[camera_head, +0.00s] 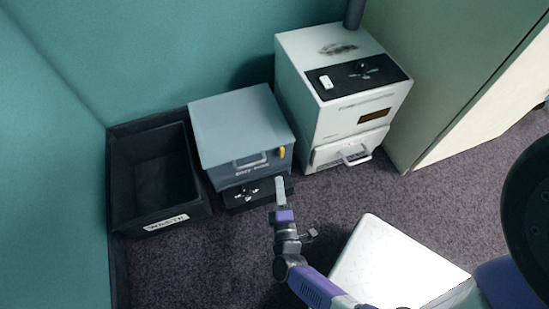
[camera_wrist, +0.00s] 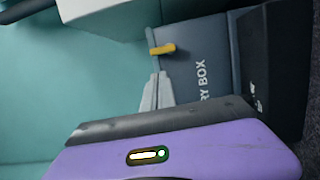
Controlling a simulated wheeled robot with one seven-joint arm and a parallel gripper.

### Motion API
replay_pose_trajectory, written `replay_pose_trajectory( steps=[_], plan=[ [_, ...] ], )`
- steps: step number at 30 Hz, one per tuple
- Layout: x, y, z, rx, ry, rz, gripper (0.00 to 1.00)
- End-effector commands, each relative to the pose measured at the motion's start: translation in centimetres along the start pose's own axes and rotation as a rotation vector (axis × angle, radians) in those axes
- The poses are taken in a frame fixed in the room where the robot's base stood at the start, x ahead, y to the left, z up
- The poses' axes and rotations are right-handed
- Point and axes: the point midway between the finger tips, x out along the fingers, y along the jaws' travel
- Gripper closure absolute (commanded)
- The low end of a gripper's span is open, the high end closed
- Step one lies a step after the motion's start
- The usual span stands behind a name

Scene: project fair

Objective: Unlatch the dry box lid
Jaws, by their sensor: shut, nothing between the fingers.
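The dry box (camera_head: 222,184) is a blue-grey box with a lighter, flat lid (camera_head: 238,120) that lies shut. The lid has a handle (camera_head: 249,161) at its front. A small yellow latch (camera_head: 282,152) sits at the front right corner. The latch (camera_wrist: 162,49) also shows in the wrist view, beside the box front (camera_wrist: 203,45) with its partly hidden lettering. My gripper (camera_head: 279,180) is shut and empty, just below the latch in the head view. In the wrist view its fingertips (camera_wrist: 158,76) point towards the latch, with a visible gap between them.
A black bin (camera_head: 150,222) labelled as waste stands left of the dry box. A white machine (camera_head: 330,125) with a drawer stands close on its right. A white panel (camera_head: 385,265) lies in front, right of my arm. Dark carpet (camera_head: 200,265) is free at the front left.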

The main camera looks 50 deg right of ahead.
Motion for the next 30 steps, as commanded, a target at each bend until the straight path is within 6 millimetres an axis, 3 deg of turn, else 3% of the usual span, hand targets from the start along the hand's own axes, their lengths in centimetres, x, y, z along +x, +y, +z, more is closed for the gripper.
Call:
replay_pose_trajectory(
  steps=[11, 24, 30],
  plan=[
    [0.9, -0.1, 0.0, 0.003, 0.0, 0.002, 1.0],
    [8.0, -0.1, 0.0, 0.004, 0.0, 0.003, 1.0],
    [9.7, -0.1, 0.0, 0.004, 0.0, 0.001, 1.0]
  ],
)
